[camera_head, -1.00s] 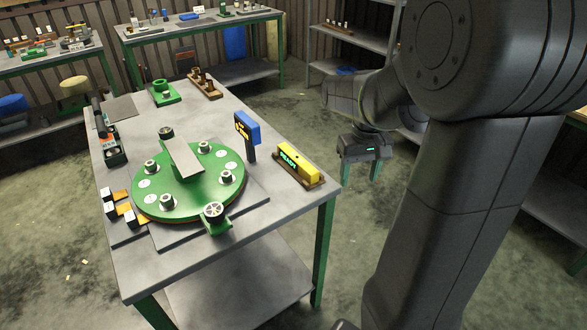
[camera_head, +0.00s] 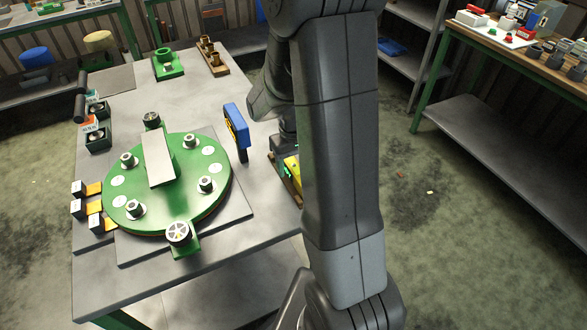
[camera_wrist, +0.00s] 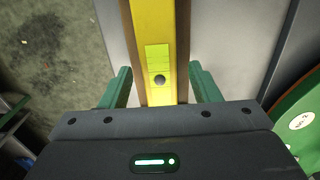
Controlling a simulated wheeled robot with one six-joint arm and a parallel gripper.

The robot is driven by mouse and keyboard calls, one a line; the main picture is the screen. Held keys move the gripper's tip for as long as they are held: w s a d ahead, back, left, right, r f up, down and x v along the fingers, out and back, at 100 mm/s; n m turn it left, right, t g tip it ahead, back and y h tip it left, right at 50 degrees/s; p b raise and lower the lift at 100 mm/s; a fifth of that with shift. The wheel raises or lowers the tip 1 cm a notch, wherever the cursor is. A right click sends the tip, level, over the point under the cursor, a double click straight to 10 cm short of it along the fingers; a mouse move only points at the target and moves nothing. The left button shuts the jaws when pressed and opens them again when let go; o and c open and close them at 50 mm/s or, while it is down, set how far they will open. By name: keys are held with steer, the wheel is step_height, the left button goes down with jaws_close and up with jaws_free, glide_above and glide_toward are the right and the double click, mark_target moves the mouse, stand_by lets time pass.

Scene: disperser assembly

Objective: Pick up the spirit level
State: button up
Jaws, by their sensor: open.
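The yellow spirit level (camera_head: 291,168) lies on a brown base (camera_head: 284,183) near the right edge of the table, mostly hidden behind my arm in the head view. In the wrist view the spirit level (camera_wrist: 160,30) runs up the middle of the picture, with a bright vial window and a dark round knob on it. My gripper (camera_wrist: 161,88) is open, its green fingers on either side of the level and apart from it. In the head view my arm hides the gripper. I cannot tell the exact height of the fingertips over the level.
A green round disc (camera_head: 190,212) with several metal fittings sits on a plate left of the level. A blue and yellow tool (camera_head: 237,127) stands upright close by. A green holder (camera_head: 167,64) and a brown rack (camera_head: 212,58) are at the table's back.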

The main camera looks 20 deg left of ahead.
steer(key=shift+s+f, duration=0.1)
steer(key=shift+f, duration=0.45)
jaws_close()
steer(key=shift+r, duration=0.2)
